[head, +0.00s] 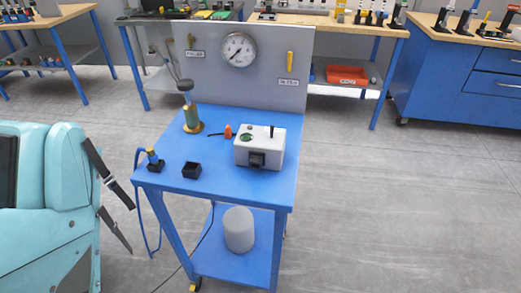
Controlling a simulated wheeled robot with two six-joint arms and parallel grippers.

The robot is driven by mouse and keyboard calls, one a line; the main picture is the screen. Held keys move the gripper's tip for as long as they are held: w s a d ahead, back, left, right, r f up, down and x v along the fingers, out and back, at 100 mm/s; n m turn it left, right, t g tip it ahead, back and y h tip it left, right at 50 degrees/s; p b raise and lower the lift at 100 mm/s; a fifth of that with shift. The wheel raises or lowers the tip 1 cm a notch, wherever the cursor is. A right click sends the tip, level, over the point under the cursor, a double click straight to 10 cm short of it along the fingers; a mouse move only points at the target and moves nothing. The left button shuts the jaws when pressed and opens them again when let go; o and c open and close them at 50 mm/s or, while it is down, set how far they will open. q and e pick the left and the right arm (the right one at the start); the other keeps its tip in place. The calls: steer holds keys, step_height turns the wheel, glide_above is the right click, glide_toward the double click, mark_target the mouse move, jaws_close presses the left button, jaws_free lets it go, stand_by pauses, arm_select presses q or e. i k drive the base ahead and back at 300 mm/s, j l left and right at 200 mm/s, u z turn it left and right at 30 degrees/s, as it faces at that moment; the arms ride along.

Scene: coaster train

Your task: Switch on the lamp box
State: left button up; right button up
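The lamp box (253,155), a small pale grey box, stands on the right part of a blue wheeled cart's top (222,178). A round dark green lamp (246,138) sits on its upper face and looks unlit. A thin black lever (271,131) stands up at the box's top right. A black block-like part (257,160) is on its front. I cannot tell the switch position. Neither of my grippers is in view.
A gauge panel (270,80) rises behind. A teal seat (40,190) stands left. Floor to the right is clear.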

mark_target(252, 138)
steer(key=l, duration=0.75)
steer(key=i+l, duration=0.1)
steer(key=l, duration=0.7)
steer(key=i+l+z, duration=0.1)
steer(key=l, duration=0.65)
